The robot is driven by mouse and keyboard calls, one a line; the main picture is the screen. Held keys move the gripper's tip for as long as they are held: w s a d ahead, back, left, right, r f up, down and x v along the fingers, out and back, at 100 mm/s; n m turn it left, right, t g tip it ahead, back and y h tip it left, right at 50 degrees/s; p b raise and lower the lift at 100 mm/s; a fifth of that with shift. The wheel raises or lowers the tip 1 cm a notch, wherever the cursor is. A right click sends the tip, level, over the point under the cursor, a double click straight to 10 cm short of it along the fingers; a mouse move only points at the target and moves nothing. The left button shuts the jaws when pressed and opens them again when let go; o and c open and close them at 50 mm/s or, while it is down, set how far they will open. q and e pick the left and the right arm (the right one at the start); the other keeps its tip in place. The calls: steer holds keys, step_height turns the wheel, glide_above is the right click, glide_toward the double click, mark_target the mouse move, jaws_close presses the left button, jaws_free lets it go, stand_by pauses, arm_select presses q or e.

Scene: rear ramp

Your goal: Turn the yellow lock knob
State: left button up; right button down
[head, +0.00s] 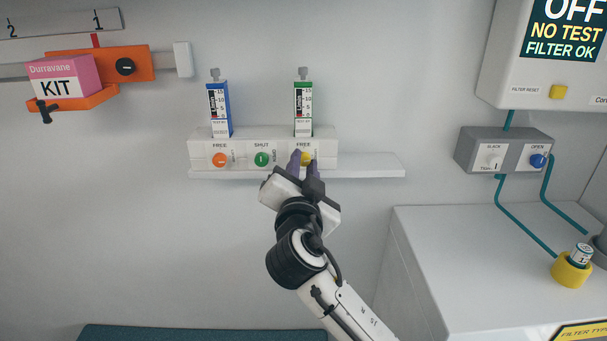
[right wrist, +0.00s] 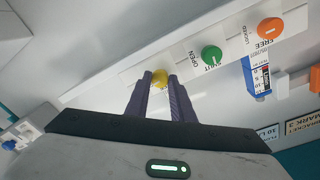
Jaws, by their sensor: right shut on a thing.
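The yellow lock knob (head: 306,159) is at the right end of a white wall-mounted panel (head: 327,147), under a label reading FREE. My right gripper (head: 306,163) reaches up to it from below, and its two purple fingers are shut on the knob. In the right wrist view the yellow knob (right wrist: 159,77) shows between the tips of the fingers (right wrist: 160,80). The fingers hide part of the knob, and I cannot make out its pointer. My left gripper is in neither view.
A green knob (head: 262,159) labelled SHUT and an orange knob (head: 220,160) labelled FREE sit left on the same panel. A blue cartridge (head: 218,105) and a green cartridge (head: 303,105) stand above. A white counter (head: 460,240) is at right.

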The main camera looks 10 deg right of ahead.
steer(key=shift+f+n+b, duration=0.3)
steer(key=shift+n+b, duration=0.05)
steer(key=shift+n, duration=0.45)
steer(key=n, duration=0.3)
steer(key=shift+r, duration=0.25)
steer(key=shift+n, duration=0.9)
steer(key=n+p, duration=0.1)
steer(key=n, duration=0.2)
steer(key=shift+r+n+t+p, duration=0.1)
steer(key=shift+n+t+p, duration=0.2)
steer(key=shift+n+t, duration=0.1)
steer(key=shift+n+p, duration=0.4)
steer(key=shift+n, duration=0.5)
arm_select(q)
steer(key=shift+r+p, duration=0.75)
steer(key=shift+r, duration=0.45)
arm_select(e)
steer(key=shift+n+y, duration=0.4)
steer(key=shift+n, duration=1.5)
